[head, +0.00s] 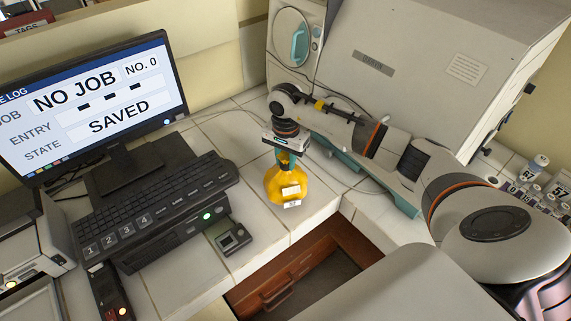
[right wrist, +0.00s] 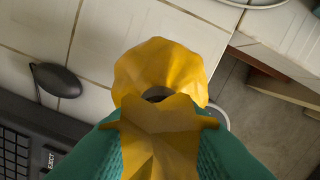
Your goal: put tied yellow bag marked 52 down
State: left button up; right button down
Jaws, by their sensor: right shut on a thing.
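The tied yellow bag (head: 284,187) is at the tiled counter in the middle of the head view, near the counter's front corner. It has pale labels on its side; their marking is too small to read. My right gripper (head: 287,158) is above it, pointing down, shut on the bag's gathered neck. In the right wrist view the yellow bag (right wrist: 160,75) fills the middle, with the teal fingers (right wrist: 158,150) on both sides of its neck. I cannot tell whether the bag's bottom touches the tiles. My left gripper is not in view.
A keyboard (head: 150,205) and a monitor (head: 95,105) reading NO JOB and SAVED stand left. A small dark device (head: 233,238) lies left of the bag. A large grey machine (head: 420,70) stands behind right. An open drawer (head: 290,275) is below the counter's edge. Labelled vials (head: 535,170) stand far right.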

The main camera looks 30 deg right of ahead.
notch_tip(320, 180, down, 2)
jog(key=shift+f+p, duration=0.15)
jog(key=shift+p, duration=0.35)
jog(key=shift+f, duration=0.3)
jog(key=shift+f+b, duration=0.2)
jog(key=shift+b, duration=0.1)
jog(key=c, duration=1.1)
grip_release()
jog(key=shift+r, duration=0.1)
